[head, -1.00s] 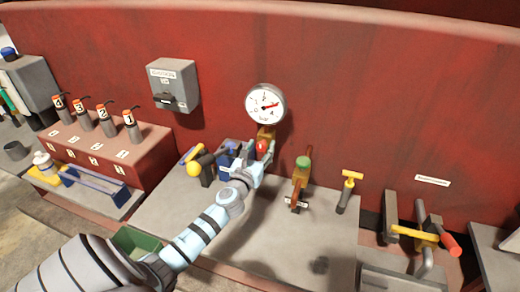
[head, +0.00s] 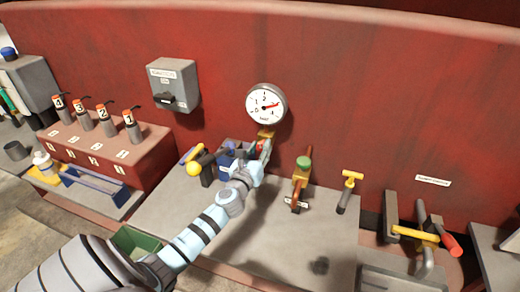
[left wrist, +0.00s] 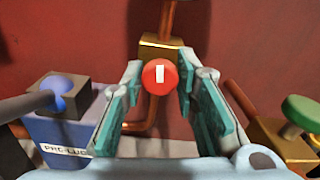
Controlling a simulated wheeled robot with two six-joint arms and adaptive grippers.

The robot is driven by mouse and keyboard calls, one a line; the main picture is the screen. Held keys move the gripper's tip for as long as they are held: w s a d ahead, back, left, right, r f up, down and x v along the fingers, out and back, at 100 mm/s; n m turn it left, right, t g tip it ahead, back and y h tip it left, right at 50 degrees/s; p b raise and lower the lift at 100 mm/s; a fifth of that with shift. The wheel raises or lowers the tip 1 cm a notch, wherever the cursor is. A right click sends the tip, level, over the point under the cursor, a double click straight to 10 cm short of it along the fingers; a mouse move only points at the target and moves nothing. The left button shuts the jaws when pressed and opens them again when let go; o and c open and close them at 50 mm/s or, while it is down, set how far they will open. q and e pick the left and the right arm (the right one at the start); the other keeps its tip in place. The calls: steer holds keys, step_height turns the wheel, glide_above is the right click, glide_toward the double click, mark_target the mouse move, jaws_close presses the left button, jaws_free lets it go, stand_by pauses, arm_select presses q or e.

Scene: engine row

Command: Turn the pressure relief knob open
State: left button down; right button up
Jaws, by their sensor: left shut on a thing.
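The pressure relief knob (left wrist: 160,77) is a small red round knob with a white mark, which stands upright in the left wrist view. It sits on a brass block (left wrist: 158,46) below a round white pressure gauge (head: 266,104). My left gripper (head: 262,151) is shut on the knob, with one finger at each side of it. In the left wrist view the knob's face shows between the fingertips (left wrist: 160,84). In the head view the fingers hide most of the knob. My right gripper is not in view.
A blue box (left wrist: 62,130) with a lever stands close left of the gripper. A green-topped valve (head: 303,172) and a yellow T-handle (head: 350,182) stand to the right. The grey bench top (head: 270,240) in front is mostly clear.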

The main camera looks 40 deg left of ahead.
arm_select(q)
steer(key=n, duration=0.4)
steer(key=shift+b, duration=0.35)
steer(key=n+b, duration=0.1)
steer(key=n, duration=0.3)
steer(key=shift+a+f, duration=0.1)
steer(key=n+b, duration=0.1)
steer(key=n, duration=0.3)
steer(key=shift+f+n, duration=0.1)
steer(key=shift+n, duration=0.2)
steer(key=shift+n+b, duration=0.6)
steer(key=shift+n, duration=1.2)
steer(key=c, duration=1.3)
jaws_free()
steer(key=shift+s, duration=0.1)
